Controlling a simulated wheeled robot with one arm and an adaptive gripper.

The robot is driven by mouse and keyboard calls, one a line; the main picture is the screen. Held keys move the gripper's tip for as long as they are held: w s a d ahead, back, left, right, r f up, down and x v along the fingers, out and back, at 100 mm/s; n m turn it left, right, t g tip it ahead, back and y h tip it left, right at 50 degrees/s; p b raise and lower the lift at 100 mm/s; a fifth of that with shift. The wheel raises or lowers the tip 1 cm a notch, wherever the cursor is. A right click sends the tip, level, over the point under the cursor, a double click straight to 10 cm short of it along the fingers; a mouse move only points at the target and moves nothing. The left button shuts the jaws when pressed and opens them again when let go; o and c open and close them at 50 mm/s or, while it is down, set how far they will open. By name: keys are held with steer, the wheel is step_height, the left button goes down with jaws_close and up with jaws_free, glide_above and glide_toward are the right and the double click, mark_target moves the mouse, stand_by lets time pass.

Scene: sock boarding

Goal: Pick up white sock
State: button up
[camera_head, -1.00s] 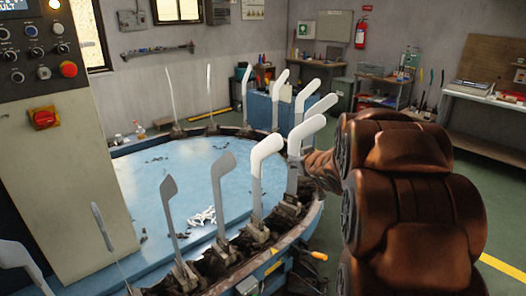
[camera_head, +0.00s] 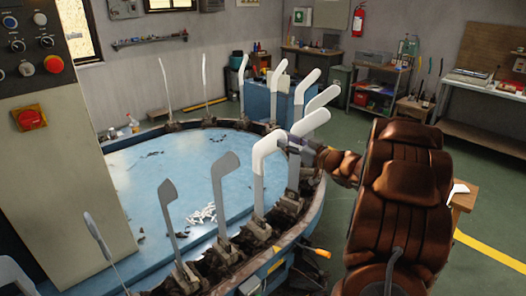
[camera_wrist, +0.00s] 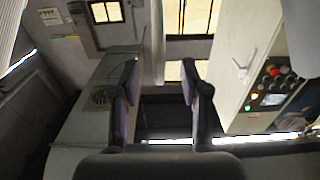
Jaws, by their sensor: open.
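A bright white sock (camera_head: 264,152) is on an upright foot-shaped board at the near right rim of the round machine, toe pointing left. Its lower edge shows against the greyer board below. My gripper (camera_head: 288,141) is right beside it, at the height of its upper part. In the wrist view my gripper (camera_wrist: 158,95) has its two dark fingers spread apart. A pale upright strip (camera_wrist: 158,40) shows between and beyond the fingertips; I cannot tell if it is the sock or a board. Whether the fingers touch the sock is unclear.
More white-topped boards (camera_head: 311,121) stand close behind, and bare grey boards (camera_head: 225,185) stand nearer along the rim. A white sock-like piece (camera_head: 458,191) lies on a small wooden table (camera_head: 465,200) at the right. A control cabinet (camera_head: 65,170) stands at the left.

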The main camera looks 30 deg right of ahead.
mark_target(271, 134)
steer(key=shift+f+p+x, duration=0.2)
steer(key=shift+p+x, duration=0.85)
steer(key=shift+x, duration=2.05)
jaws_close()
